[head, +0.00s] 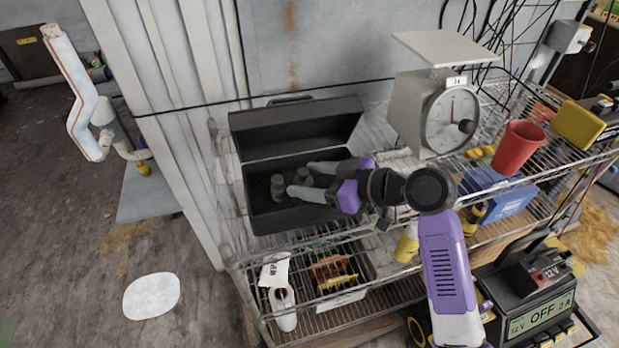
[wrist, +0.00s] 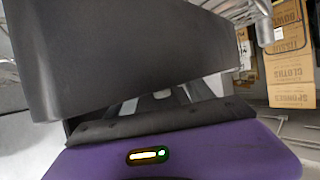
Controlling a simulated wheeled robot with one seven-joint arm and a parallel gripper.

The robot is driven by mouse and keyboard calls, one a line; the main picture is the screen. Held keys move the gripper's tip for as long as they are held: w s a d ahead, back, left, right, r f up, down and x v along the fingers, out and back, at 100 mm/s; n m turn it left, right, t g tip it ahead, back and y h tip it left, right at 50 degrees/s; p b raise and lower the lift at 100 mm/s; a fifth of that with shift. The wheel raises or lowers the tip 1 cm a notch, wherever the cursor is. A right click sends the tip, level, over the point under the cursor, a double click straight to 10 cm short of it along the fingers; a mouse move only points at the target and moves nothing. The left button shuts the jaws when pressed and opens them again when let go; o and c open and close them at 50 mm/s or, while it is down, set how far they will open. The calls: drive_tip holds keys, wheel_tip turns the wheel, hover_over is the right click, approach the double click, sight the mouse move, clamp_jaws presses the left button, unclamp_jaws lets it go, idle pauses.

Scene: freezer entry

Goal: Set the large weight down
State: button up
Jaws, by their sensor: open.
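The open black case (head: 268,216) stands on the wire shelf in the head view, with its lid raised at the back. Which is the large weight is hard to tell at this size. My gripper (head: 303,178) reaches into the case from the right, open, with its grey fingers on either side of the right weight. Contact cannot be made out. In the wrist view the case's dark surface (wrist: 130,50) fills the upper part and hides the weights.
A dial scale (head: 420,112) stands right of the case, with a red cup (head: 517,147) further right. The wire shelf (head: 232,245) has a lower tier holding a bin. Cardboard boxes (wrist: 289,60) show at the wrist view's right. The case walls and lid surround my fingers.

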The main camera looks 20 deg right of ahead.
drive_tip(key=b+v, duration=0.1)
drive_tip(key=v, duration=1.1)
drive_tip(key=shift+b, duration=0.35)
